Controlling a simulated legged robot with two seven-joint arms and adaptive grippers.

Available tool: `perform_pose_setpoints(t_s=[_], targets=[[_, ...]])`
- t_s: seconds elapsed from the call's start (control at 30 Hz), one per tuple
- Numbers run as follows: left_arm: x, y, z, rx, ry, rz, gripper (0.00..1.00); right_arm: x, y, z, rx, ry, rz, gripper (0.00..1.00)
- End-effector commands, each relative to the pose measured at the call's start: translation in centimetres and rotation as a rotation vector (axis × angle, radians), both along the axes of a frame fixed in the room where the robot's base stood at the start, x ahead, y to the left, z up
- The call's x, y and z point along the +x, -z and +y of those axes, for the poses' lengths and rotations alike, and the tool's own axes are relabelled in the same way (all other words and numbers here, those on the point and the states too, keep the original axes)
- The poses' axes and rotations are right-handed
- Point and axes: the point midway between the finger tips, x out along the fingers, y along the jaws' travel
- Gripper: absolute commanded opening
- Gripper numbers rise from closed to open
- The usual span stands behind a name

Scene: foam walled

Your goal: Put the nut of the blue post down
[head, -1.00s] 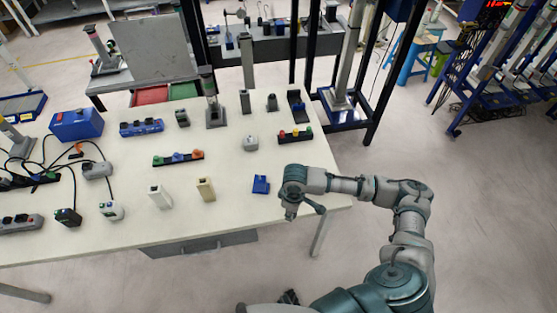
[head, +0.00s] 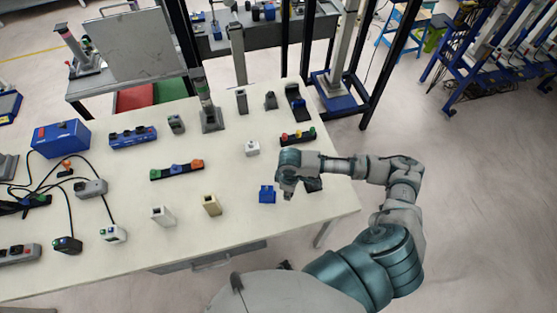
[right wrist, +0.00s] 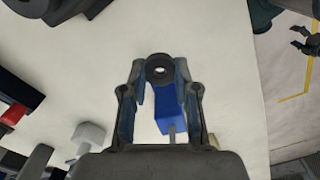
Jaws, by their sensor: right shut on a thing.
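A dark round nut (right wrist: 159,70) with a central hole sits between the fingertips of my right gripper (right wrist: 160,78) in the right wrist view. The gripper is shut on it. The blue post (right wrist: 168,108) shows between the fingers, just below the nut in the picture; I cannot tell whether the two touch. In the head view the blue post (head: 267,194) stands near the table's front edge, with my right gripper (head: 287,195) just right of it. The nut is hidden there. My left gripper (right wrist: 305,42) shows small at the right wrist view's edge, fingers apart.
The white table (head: 120,260) carries a cream block (head: 211,205), a white block (head: 162,216), a grey block (head: 252,148) and a button strip (head: 298,135). Cables and boxes crowd its left side. The tabletop between the cream block and the blue post is clear.

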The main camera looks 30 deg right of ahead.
Motion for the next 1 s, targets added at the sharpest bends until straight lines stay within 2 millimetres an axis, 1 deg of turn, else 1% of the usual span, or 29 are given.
perform_pose_setpoints(t_s=[0.1,0.3,0.4,0.5,0.6,0.67,0.77,0.9,1.0], targets=[[-0.1,0.1,0.0,0.0,0.0,0.001,0.69,3.2,0.3,-1.1,0.0,0.005,-0.004,0.0],[0.0,0.2,0.0,0.0,0.0,0.004,0.69,8.9,0.9,-3.1,0.001,0.005,-0.001,0.0],[0.0,0.3,0.0,0.0,0.0,0.004,0.69,11.2,1.2,-4.0,0.001,0.004,0.001,0.0],[0.0,0.4,0.0,0.0,0.001,0.004,0.69,12.6,1.4,-4.5,0.001,0.002,0.001,0.0],[0.0,0.4,0.0,0.0,0.001,0.004,0.69,13.3,1.4,-4.8,0.001,0.001,0.0,0.0],[0.0,0.4,0.0,0.0,0.001,0.003,0.69,13.4,1.7,-4.9,0.001,0.001,0.001,0.0],[0.1,0.4,0.0,0.0,0.001,0.003,0.69,13.3,2.8,-5.0,-0.001,0.0,0.004,0.0],[0.1,0.4,-0.1,0.0,0.0,0.003,0.69,13.4,4.8,-4.9,0.001,0.001,0.004,0.0],[0.0,0.4,-0.1,0.0,0.0,0.003,0.69,13.4,5.0,-4.9,0.0,0.0,0.001,0.0]])
